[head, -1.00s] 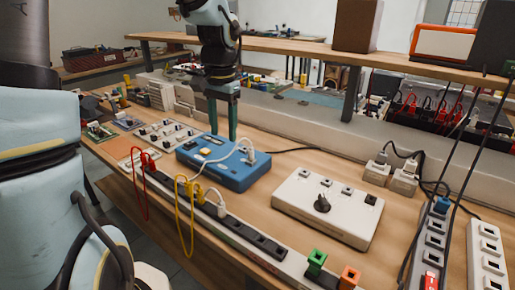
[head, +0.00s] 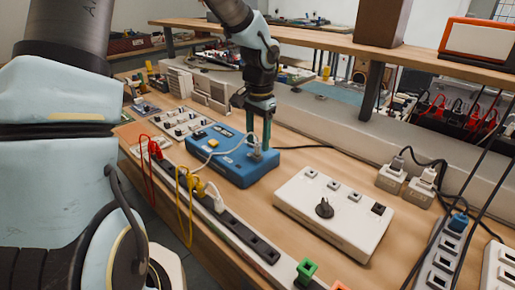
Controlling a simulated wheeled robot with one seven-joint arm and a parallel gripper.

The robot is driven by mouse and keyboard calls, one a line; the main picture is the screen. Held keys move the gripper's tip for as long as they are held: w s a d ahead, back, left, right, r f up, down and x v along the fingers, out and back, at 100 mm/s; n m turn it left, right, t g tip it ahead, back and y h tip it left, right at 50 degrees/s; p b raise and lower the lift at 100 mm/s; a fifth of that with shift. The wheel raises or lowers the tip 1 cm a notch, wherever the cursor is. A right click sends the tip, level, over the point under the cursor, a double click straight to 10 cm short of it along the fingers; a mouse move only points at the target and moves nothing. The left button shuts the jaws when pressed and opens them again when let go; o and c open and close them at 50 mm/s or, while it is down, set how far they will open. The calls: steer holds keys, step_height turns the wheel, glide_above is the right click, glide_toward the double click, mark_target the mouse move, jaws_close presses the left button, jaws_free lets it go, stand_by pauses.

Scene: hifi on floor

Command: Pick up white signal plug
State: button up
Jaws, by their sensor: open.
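A blue box (head: 226,166) stands on the wooden bench. A white plug (head: 256,155) sits upright in its top, near the right end, with a pale cable running left. A second white plug (head: 217,203) sits in the long socket strip (head: 240,228); I cannot tell which is called the signal plug. My gripper (head: 258,148) points down over the blue box, open, its two fingers around or just beside the first plug. Contact cannot be made out.
A white box (head: 330,222) with a black knob is to the right. Red leads (head: 152,150) and yellow leads (head: 190,182) rise from the strip. A wooden shelf (head: 330,40) runs behind the arm.

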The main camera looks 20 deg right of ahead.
mark_target(257, 151)
steer(key=shift+f, duration=1.3)
jaws_close()
